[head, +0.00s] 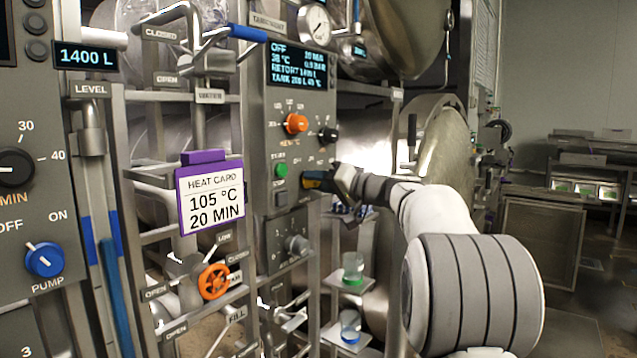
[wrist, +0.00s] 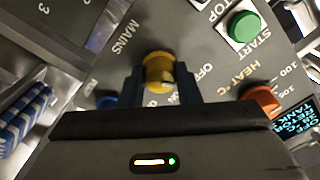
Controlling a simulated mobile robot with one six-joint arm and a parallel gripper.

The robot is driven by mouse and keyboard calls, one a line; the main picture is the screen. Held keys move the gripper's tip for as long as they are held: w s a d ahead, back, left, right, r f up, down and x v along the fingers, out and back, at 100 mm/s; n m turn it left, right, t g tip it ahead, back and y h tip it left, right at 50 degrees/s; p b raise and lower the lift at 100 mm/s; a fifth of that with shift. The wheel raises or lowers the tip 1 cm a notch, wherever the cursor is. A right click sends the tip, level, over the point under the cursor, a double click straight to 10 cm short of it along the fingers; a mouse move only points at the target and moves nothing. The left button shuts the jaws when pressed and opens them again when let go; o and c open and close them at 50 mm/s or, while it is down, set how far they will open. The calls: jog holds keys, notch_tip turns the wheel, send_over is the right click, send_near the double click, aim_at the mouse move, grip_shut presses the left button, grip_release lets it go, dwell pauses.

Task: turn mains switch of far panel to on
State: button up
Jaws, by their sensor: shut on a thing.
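The mains switch (wrist: 157,70) is a round yellow knob on the grey far panel (head: 258,110). In the wrist view it sits between the two dark fingers of my gripper (wrist: 158,86), which is shut on it. The word MAINS is printed beside it, with OFF on its right; another label is partly hidden by the gripper. A pale mark shows on the knob's lower edge, but I cannot tell its exact setting. In the head view my gripper (head: 322,180) is at the panel's lower right and largely hides the knob. The panel display (head: 299,68) reads OFF.
A green start button (head: 281,171), an orange heat knob (head: 296,123) and a black knob (head: 328,135) are close by on the panel. A purple-topped heat card (head: 210,195) and an orange valve wheel (head: 214,281) are to the left. Open floor lies at the right.

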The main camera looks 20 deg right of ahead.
jog(key=shift+m+p, duration=0.5)
jog(key=shift+m, duration=5.5)
jog(key=o, duration=1)
jog(key=shift+d, duration=0.1)
